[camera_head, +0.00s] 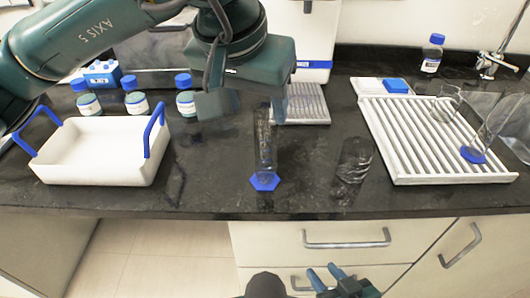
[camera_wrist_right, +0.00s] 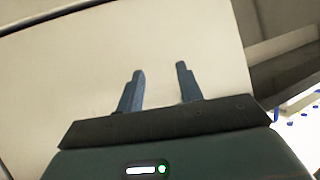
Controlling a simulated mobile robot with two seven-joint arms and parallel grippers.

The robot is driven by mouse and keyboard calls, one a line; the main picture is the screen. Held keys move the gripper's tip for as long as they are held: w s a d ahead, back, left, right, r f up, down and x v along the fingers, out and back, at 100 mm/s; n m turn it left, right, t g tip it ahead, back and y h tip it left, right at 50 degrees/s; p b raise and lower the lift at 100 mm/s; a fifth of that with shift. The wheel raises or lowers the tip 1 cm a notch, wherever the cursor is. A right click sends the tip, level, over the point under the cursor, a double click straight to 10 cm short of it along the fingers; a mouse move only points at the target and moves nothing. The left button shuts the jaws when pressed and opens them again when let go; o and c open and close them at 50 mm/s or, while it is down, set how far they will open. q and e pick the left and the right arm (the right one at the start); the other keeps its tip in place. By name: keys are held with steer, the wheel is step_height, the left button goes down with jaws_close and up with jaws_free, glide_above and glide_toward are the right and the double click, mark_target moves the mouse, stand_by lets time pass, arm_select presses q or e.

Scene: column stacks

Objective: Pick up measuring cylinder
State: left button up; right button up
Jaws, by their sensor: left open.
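A clear measuring cylinder (camera_head: 265,145) with a blue hexagonal base stands upright on the dark counter near its front edge. My left gripper (camera_head: 250,108) is open around or just above the upper part of this cylinder; whether it touches is unclear. The cylinder's top is partly hidden by the gripper. A second clear cylinder with a blue base (camera_head: 473,155) is tilted on the rack at the right. My right gripper (camera_head: 327,276) is low in front of the cabinet, open and empty; its two separated fingers also show in the right wrist view (camera_wrist_right: 160,84).
A clear glass beaker (camera_head: 353,160) stands right of the cylinder. A white tray with blue handles (camera_head: 98,148) is at the left, with blue-capped bottles (camera_head: 137,101) behind it. A white slatted rack (camera_head: 420,145) fills the right. A sink tap (camera_head: 490,62) is beyond.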

mark_target(265, 134)
arm_select(q)
steer(key=x, duration=0.4)
steer(key=shift+s, duration=0.1)
steer(key=shift+w+p+x, duration=0.15)
steer(key=shift+p+x, duration=0.15)
steer(key=shift+x, duration=1.15)
steer(key=shift+w+p+x, duration=0.15)
steer(key=shift+p+x, duration=0.15)
steer(key=shift+x, duration=1.15)
steer(key=shift+r, duration=0.1)
steer(key=shift+c, duration=0.6)
jaws_close()
